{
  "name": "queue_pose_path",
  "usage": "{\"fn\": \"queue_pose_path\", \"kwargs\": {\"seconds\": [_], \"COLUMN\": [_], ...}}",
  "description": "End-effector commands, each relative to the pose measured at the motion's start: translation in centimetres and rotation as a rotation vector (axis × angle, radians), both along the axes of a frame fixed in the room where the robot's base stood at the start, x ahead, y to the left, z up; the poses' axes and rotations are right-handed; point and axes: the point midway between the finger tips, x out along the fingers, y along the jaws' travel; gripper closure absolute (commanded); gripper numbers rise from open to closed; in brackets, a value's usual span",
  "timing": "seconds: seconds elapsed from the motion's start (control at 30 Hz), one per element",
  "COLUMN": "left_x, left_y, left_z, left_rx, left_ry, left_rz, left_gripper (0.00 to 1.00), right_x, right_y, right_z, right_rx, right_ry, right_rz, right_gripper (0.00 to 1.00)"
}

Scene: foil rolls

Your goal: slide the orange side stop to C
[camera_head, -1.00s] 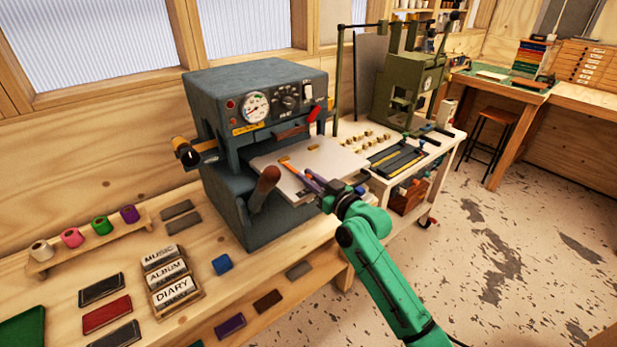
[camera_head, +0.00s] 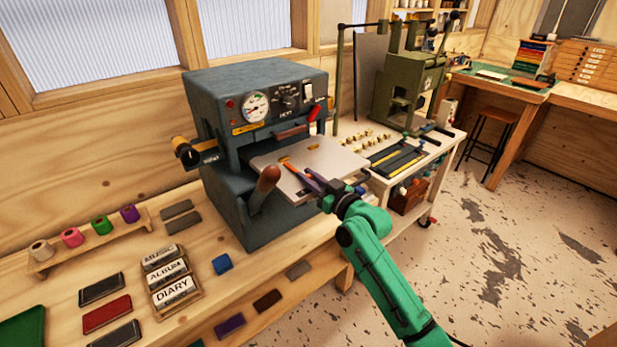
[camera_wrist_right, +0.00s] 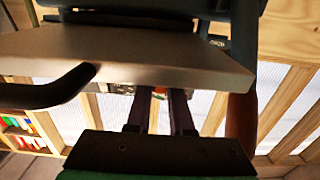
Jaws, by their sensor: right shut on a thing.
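The orange side stop (camera_head: 292,170) is a small bar on the pale flat bed (camera_head: 333,160) of the dark blue-grey press (camera_head: 255,110). My right gripper (camera_head: 310,183) reaches in from the right at the bed's front edge, its dark fingers shut on the stop. In the right wrist view a little orange (camera_wrist_right: 159,92) shows between the two fingers (camera_wrist_right: 160,110), and the bed's edge (camera_wrist_right: 130,60) hides the rest. The letter marks, C among them, are too small to read. My left gripper is not in view.
A lever with a brown knob (camera_head: 268,178) stands left of the gripper, close to the bed. A wooden holder with labelled blocks (camera_head: 173,280) and several coloured pieces lie on the bench. A cart with a green press (camera_head: 408,88) stands behind on the right.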

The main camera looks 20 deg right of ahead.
Motion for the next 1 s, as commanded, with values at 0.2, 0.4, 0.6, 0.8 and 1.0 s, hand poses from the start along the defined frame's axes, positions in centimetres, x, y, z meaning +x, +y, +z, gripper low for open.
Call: {"fn": "queue_pose_path", "kwargs": {"seconds": [0.2, 0.4, 0.6, 0.8, 1.0], "left_x": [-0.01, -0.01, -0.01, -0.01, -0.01], "left_y": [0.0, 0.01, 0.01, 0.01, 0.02], "left_z": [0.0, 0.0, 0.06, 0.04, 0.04], "left_rx": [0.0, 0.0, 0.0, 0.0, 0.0], "left_ry": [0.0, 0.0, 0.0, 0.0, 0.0], "left_rz": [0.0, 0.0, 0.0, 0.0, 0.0], "left_gripper": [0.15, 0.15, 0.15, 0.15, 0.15], "right_x": [0.0, 0.0, -0.14, -0.14, -0.13], "right_y": [0.0, 0.0, 0.43, 0.43, 0.41], "right_z": [-0.04, -0.04, -0.03, -0.04, -0.02], "right_rx": [0.0, 0.0, -0.001, 0.001, 0.001], "right_ry": [0.001, 0.001, 0.001, 0.0, 0.0], "right_rz": [0.0, 0.0, 0.002, 0.001, 0.001], "right_gripper": [1.0, 1.0, 1.0, 1.0, 0.5]}}
